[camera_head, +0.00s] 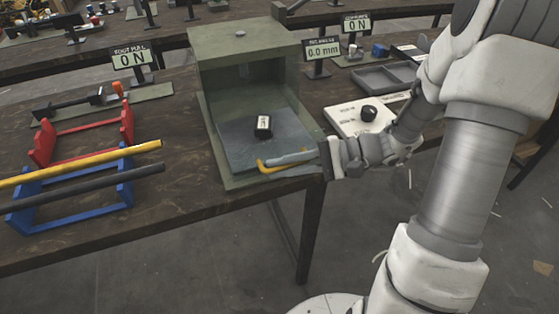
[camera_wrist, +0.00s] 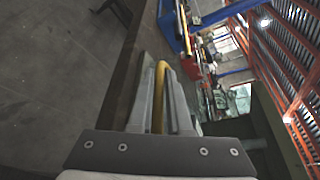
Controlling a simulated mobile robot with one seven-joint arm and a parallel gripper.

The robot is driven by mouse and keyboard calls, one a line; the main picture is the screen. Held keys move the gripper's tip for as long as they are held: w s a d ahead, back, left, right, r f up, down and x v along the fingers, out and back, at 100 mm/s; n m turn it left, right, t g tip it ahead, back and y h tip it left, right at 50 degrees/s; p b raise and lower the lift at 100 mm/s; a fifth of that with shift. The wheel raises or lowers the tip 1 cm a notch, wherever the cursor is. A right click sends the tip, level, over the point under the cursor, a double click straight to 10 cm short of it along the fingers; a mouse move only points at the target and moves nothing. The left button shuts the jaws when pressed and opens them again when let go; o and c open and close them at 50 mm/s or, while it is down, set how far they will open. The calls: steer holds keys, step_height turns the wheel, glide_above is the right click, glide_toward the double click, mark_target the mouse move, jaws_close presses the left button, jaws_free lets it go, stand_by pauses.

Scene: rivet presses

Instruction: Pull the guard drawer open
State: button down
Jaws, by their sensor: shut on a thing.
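The guard drawer (camera_head: 235,148) is a flat grey-blue tray in front of and partly under the green housing (camera_head: 235,50). A small black block with a pale label (camera_head: 263,127) sits on it. A yellow bar handle (camera_head: 264,166) is at the drawer's front edge. My gripper (camera_head: 287,164) reaches in from the right and is shut on this handle. In the wrist view the yellow handle (camera_wrist: 160,95) runs between the two grey fingers of my gripper (camera_wrist: 162,100). Part of the handle is hidden by the fingers.
Red (camera_head: 80,137) and blue (camera_head: 70,202) racks with yellow and black bars stand at left. A white panel with a black knob (camera_head: 350,122) and a grey tray (camera_head: 388,80) lie at right. Small displays stand behind. Open floor lies before the table edge.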

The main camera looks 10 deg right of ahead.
steer(key=shift+f, duration=0.15)
steer(key=c, duration=0.9)
jaws_free()
steer(key=shift+d, duration=0.1)
steer(key=p+v, duration=0.2)
steer(key=v, duration=1.5)
steer(key=shift+d+p, duration=0.1)
steer(key=shift+p, duration=0.3)
